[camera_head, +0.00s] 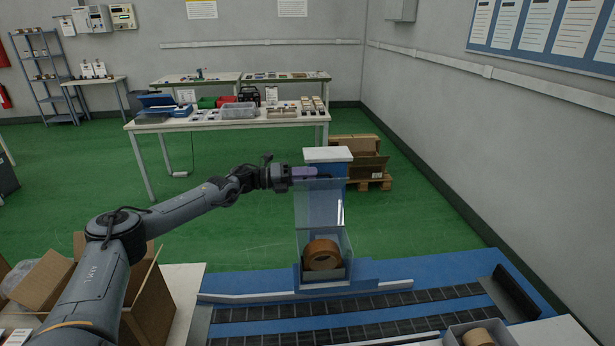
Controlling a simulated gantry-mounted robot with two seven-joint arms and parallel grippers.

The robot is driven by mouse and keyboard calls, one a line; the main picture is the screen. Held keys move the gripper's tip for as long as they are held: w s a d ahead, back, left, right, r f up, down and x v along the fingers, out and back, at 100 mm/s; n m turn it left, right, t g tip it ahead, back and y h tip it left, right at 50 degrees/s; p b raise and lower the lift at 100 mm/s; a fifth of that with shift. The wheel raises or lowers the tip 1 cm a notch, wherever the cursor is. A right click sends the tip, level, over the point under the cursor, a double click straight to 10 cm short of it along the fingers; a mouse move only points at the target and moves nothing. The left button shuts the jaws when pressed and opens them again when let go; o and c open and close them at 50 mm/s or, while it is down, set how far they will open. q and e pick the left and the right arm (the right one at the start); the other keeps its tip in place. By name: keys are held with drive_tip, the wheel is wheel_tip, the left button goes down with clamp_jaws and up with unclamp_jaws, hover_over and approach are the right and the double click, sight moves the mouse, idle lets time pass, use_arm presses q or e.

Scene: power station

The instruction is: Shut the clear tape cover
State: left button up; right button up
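The clear tape cover (320,205) is a see-through panel that stands raised above the tape housing (325,282) at the right of centre. Inside the clear-walled housing sits a brown tape roll (322,256). My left gripper (308,173) reaches in from the left and points right, with its fingers at the height of the cover's top edge. I cannot tell whether the fingers touch the cover or are in front of or behind it. The gap between the fingers does not show. My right gripper is out of view.
A blue conveyor with black roller tracks (360,303) runs below the housing. A blue post with a white top (328,155) stands behind the cover. An open carton (150,300) is at the lower left; another tape roll (478,337) sits in a grey tray at the lower right.

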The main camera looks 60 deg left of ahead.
use_arm(q)
drive_tip(key=shift+w+d, duration=0.1)
drive_tip(key=shift+c, duration=0.2)
clamp_jaws()
drive_tip(key=shift+r, duration=0.1)
